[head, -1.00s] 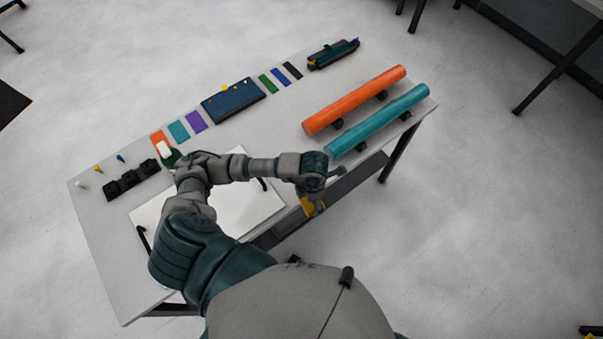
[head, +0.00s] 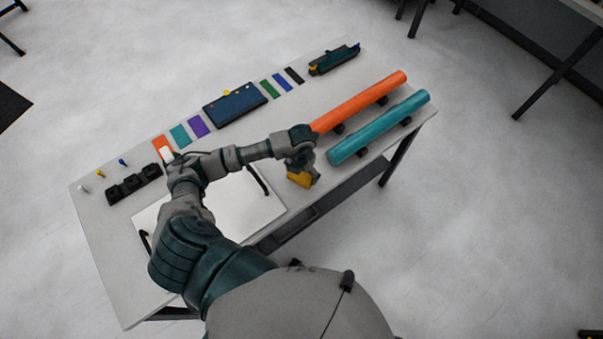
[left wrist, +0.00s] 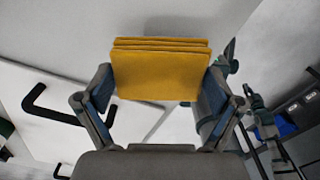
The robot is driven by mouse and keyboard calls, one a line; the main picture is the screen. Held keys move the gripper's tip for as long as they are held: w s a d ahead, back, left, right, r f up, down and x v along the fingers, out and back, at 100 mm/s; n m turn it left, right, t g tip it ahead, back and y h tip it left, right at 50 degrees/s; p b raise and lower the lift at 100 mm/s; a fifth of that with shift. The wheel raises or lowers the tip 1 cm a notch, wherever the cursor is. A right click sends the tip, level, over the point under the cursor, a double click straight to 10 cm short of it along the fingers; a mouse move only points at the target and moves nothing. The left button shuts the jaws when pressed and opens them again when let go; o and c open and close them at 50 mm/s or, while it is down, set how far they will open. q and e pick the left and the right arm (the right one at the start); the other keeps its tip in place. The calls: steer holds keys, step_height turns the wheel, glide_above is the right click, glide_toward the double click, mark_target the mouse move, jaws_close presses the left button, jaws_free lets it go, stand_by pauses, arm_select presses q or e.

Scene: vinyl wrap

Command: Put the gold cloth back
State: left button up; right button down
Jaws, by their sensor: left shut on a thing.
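The gold cloth (head: 302,178) is a folded yellow pad in my left gripper (head: 300,168). In the left wrist view the gold cloth (left wrist: 160,72) shows as several stacked layers between the two fingers of the left gripper (left wrist: 160,92), which is shut on it. In the head view the gripper points down by the near edge of the table, just right of the white panel and near the teal roll's left end. I cannot tell its height above the table. My right gripper is not in view.
The table (head: 100,235) bears an orange roll (head: 360,102) and a teal roll (head: 378,127) on black supports. A white panel (head: 250,208) with black handles lies under my arm. A dark blue case (head: 235,105), colour swatches (head: 198,126), a black rack (head: 133,184) and a dark tool holder (head: 333,59) line the back.

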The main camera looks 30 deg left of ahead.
mark_target(301, 175)
arm_select(q)
steer(key=shift+w+a, duration=0.3)
steer(key=shift+w, duration=0.05)
steer(key=shift+w+a+f, duration=0.1)
steer(key=shift+w+a, duration=0.25)
steer(key=shift+w, duration=0.05)
steer(key=f, duration=0.2)
steer(key=shift+s+d+f, duration=0.15)
steer(key=shift+d+f, duration=0.05)
steer(key=shift+f, duration=0.2)
steer(key=shift+d+f, duration=0.1)
steer(key=shift+f, duration=0.2)
steer(key=o, duration=0.8)
steer(key=shift+f, duration=0.1)
steer(key=shift+c, duration=0.2)
